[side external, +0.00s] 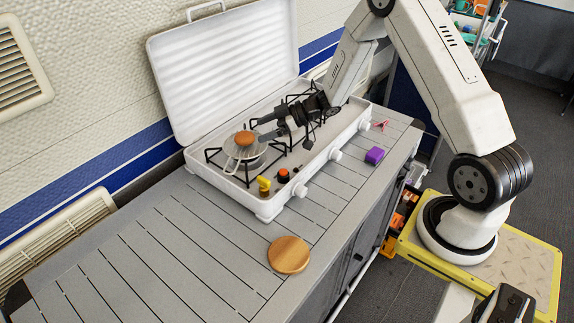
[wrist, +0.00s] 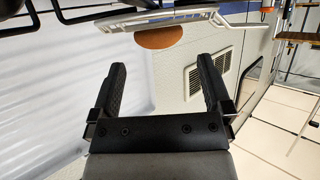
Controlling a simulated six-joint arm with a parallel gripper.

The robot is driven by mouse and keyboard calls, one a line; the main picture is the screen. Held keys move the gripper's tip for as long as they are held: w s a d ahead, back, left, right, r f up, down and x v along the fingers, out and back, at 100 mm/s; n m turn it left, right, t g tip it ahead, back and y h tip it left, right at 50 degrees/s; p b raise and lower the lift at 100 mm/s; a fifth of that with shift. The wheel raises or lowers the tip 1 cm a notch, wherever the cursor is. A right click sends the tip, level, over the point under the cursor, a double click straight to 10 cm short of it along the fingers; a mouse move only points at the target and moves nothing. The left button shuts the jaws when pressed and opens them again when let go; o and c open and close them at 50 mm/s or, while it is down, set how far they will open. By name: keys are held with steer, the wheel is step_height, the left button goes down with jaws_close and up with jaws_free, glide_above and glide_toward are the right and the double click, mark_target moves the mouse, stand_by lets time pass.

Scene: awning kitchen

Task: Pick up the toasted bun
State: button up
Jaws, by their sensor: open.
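The toasted bun (side external: 244,138) is a small round orange-brown piece on a round metal rack (side external: 238,153) over the left burner of the white camp stove. My gripper (side external: 260,129) is open and empty, just right of the bun and pointing at it. In the wrist view, which looks upside down, the bun (wrist: 158,38) lies beyond the tips of my gripper (wrist: 161,64), between their lines and apart from them. The rack (wrist: 165,17) shows against the bun there. Part of the bun is cut off by the rack in that view.
The stove's raised lid (side external: 225,70) stands behind. Black pot supports (side external: 215,157) surround the rack. A yellow item (side external: 264,186) and a red-and-black item (side external: 283,176) are at the stove's front.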

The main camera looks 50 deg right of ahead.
mark_target(250, 134)
steer(key=shift+x, duration=2.2)
steer(key=shift+d+f, duration=0.15)
steer(key=c, duration=1)
steer(key=shift+r, duration=0.2)
steer(key=shift+c, duration=0.2)
steer(key=shift+r, duration=0.9)
steer(key=s+a+r, duration=0.1)
steer(key=s+r, duration=1)
steer(key=s, duration=0.3)
steer(key=shift+w+a, duration=0.1)
